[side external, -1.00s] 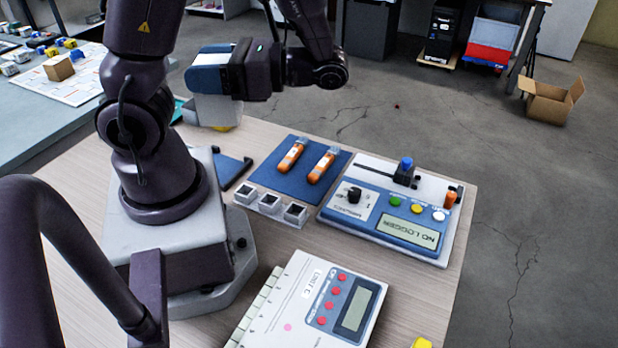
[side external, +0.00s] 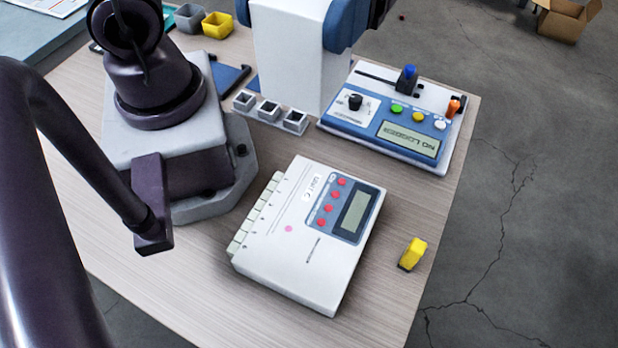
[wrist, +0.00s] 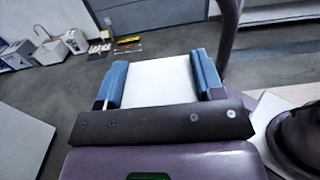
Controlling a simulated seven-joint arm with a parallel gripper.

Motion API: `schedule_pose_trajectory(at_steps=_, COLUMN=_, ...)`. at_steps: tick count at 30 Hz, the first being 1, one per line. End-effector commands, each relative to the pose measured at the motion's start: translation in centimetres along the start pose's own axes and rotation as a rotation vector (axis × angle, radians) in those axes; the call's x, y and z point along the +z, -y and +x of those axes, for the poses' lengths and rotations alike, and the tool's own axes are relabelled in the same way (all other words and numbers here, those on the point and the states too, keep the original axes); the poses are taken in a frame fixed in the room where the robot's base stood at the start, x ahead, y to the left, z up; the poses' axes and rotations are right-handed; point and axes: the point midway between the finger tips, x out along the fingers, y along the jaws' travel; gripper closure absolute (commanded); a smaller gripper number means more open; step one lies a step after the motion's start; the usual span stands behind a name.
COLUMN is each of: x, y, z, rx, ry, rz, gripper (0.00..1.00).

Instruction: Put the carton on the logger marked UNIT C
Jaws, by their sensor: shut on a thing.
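The white carton (side external: 288,70) hangs in the air at the top middle of the side view, near the camera and upright. My gripper (side external: 297,22) is shut on it, with a blue finger on each side. In the wrist view the carton (wrist: 160,82) sits between both blue fingers of my gripper (wrist: 160,88). The logger marked UNIT C (side external: 285,250) lies flat on the table below the carton in the picture, apart from it. It is white with red buttons, a grey screen and a pink dot. Its top is bare.
A blue and white panel (side external: 345,125) reading NO LOGGER, with knobs and levers, stands at the back right. Small square holders (side external: 268,110) stand left of it. A yellow block (side external: 413,253) lies right of the logger. Grey (side external: 188,18) and yellow (side external: 217,24) bins are at the back.

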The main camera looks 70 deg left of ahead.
Motion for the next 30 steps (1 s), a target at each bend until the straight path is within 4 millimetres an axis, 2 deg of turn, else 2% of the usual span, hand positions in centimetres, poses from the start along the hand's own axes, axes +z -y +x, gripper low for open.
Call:
schedule_pose_trajectory(at_steps=1, x=0.5, y=-0.6, z=0.2, rx=0.024, ry=-0.001, rz=0.003, gripper=0.63)
schedule_pose_trajectory(at_steps=11, x=-6.3, y=-0.5, z=0.1, rx=0.017, ry=0.007, rz=-0.007, gripper=0.63)
schedule_pose_trajectory(at_steps=21, x=-14.9, y=-0.4, z=0.1, rx=0.015, ry=0.005, rz=-0.006, gripper=0.63)
schedule_pose_trajectory(at_steps=30, x=-19.1, y=-0.4, z=0.1, rx=0.016, ry=0.002, rz=-0.002, gripper=0.63)
